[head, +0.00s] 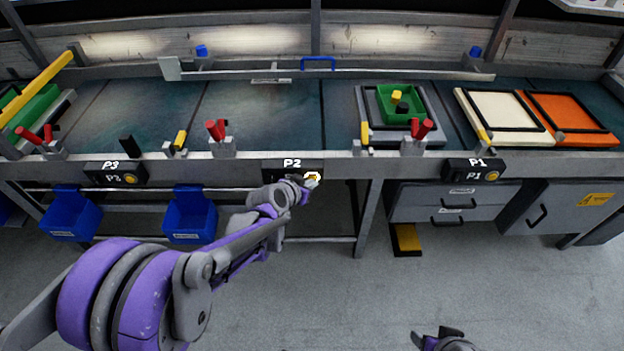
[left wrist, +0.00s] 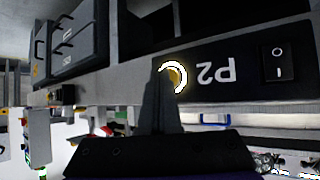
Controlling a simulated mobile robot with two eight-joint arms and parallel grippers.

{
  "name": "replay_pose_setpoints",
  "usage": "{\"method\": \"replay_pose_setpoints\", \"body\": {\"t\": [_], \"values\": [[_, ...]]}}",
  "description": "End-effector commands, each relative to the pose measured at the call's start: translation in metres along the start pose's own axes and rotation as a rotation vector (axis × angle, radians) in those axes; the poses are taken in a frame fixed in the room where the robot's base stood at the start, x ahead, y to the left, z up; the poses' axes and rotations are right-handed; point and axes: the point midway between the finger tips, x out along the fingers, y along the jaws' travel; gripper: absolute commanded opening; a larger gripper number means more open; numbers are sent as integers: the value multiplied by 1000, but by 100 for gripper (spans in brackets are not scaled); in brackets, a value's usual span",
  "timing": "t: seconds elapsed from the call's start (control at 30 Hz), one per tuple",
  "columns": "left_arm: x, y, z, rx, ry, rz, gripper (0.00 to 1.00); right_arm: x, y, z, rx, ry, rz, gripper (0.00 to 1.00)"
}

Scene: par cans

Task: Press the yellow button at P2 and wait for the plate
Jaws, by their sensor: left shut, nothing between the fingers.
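The yellow P2 button (head: 313,177) sits on a black panel on the bench's front edge, with a bright white ring around it. In the left wrist view the button (left wrist: 176,78) is partly covered by my fingers. My left gripper (head: 306,184) is shut and empty, its tips right at the button. I cannot tell whether they touch it. A grey plate (head: 366,108) lies on the bench right of P2, carrying a green bin (head: 386,113) with a yellow and a black block. The bench surface behind P2 (head: 262,115) is bare. My right gripper (head: 436,338) shows only partly at the bottom edge.
Panels P3 (head: 115,174) and P1 (head: 474,171) flank P2 on the front edge. Red-handled clamps (head: 217,132) stand along the edge. A long rail (head: 330,73) spans the back. Cream (head: 470,98) and orange (head: 600,138) frames lie at right. Blue bins (head: 190,213) hang below left.

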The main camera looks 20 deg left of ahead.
Motion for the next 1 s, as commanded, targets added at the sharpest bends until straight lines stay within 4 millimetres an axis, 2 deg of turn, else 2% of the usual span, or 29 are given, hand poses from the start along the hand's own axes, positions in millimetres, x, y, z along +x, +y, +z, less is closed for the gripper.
{"method": "replay_pose_setpoints", "body": {"t": [0.37,0.7,1.0], "values": [[0,0,0,0,1,-1,0,0,0,0,0,0,0,61],[-10,7,7,0,1,-1,0,-1,0,0,0,0,0,61],[-12,8,8,0,1,-1,0,-1,0,0,0,0,0,61]]}}
